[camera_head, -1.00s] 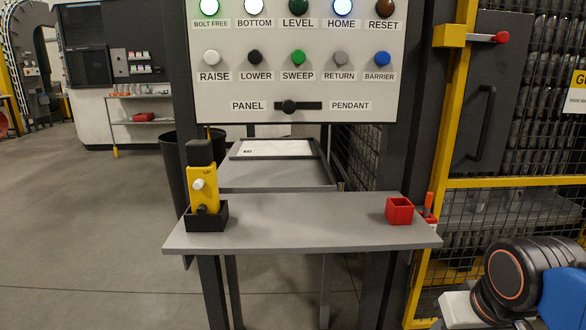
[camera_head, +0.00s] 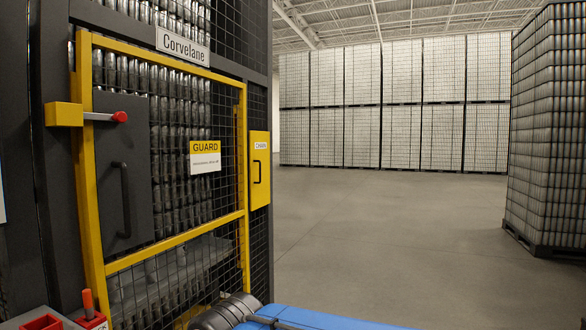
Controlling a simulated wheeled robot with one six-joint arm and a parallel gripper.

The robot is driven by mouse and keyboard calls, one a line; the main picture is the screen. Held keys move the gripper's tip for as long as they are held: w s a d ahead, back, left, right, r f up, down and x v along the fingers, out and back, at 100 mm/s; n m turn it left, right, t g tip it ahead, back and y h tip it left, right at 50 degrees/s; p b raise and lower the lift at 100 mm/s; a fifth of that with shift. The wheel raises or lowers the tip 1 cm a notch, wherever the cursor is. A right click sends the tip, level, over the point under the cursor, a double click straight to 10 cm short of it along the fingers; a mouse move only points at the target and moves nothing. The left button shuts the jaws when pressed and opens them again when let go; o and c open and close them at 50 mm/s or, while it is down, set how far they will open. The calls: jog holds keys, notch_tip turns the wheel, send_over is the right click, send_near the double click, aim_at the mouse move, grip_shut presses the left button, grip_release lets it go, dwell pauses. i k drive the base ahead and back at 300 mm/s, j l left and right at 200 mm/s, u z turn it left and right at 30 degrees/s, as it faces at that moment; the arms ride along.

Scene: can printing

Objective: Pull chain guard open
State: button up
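The yellow chain guard (camera_head: 259,178) is a narrow upright panel on the right end of the dark machine. It has a small "CHAIN" label near its top and a black handle (camera_head: 257,172) below that. It sits flat against the machine and looks closed. Part of my arm shows at the bottom edge, well below and in front of the guard, with a blue link and a dark joint. My gripper is not in this view.
A mesh guard door in a yellow frame (camera_head: 170,243) stands left, with a black handle (camera_head: 123,200) and a red-tipped lever (camera_head: 120,117). A tall can pallet (camera_head: 548,130) stands right. Open floor (camera_head: 390,230) lies between.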

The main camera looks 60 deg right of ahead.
aim_at(259, 140)
jog(key=z, duration=1.35)
